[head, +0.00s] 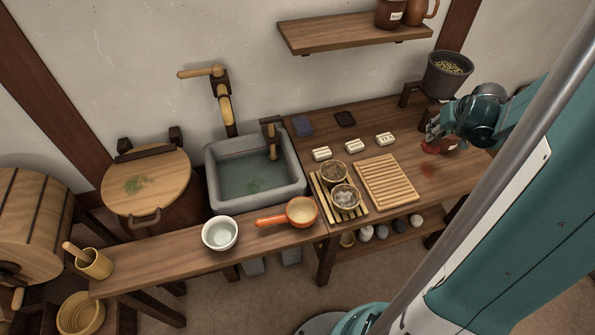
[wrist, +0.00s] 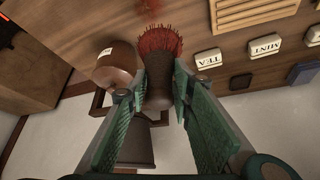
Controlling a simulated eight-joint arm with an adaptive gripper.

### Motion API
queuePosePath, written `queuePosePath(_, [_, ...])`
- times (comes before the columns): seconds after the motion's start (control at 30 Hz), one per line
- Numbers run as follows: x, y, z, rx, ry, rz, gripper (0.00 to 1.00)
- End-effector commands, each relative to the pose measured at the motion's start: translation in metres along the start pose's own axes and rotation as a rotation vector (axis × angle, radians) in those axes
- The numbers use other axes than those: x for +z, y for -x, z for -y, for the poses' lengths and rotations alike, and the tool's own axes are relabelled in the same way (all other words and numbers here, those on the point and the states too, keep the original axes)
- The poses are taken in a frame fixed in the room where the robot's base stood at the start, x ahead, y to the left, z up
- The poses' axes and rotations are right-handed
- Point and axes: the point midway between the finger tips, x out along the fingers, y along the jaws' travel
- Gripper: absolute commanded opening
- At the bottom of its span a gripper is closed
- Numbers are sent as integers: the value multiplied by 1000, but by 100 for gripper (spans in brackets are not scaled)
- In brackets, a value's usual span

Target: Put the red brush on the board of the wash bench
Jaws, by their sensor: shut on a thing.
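The red brush (wrist: 160,42) has a bushy red head and a dark brown handle. My gripper (wrist: 160,82) is shut on the handle, with one finger on each side. In the head view my gripper (head: 433,133) is over the right back part of the wash bench (head: 440,185), and the red brush head (head: 430,148) shows just below it. I cannot tell whether the bristles touch the bench. A pale slatted board (head: 386,182) lies bare on the bench, left of and nearer than the brush. Its edge also shows in the wrist view (wrist: 240,14).
A brown labelled jar (wrist: 115,63) stands close beside the brush. A grey pot of grain (head: 447,75) stands behind. Several white labelled blocks (head: 354,146) lie behind the board. A yellow rack (head: 322,196) with two bowls is left of it. A red smear (head: 428,170) marks the bench.

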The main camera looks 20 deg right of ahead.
Motion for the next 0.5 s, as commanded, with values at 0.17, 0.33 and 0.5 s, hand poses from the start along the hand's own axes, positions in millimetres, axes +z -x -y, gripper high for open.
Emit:
queuePosePath(0.17, [0, 0, 0, 0, 0, 0, 10])
queuePosePath(0.33, [-1, -1, 6, -5, 8, 0, 10])
queuePosePath(0.5, [-5, -3, 23, -19, 33, 0, 10])
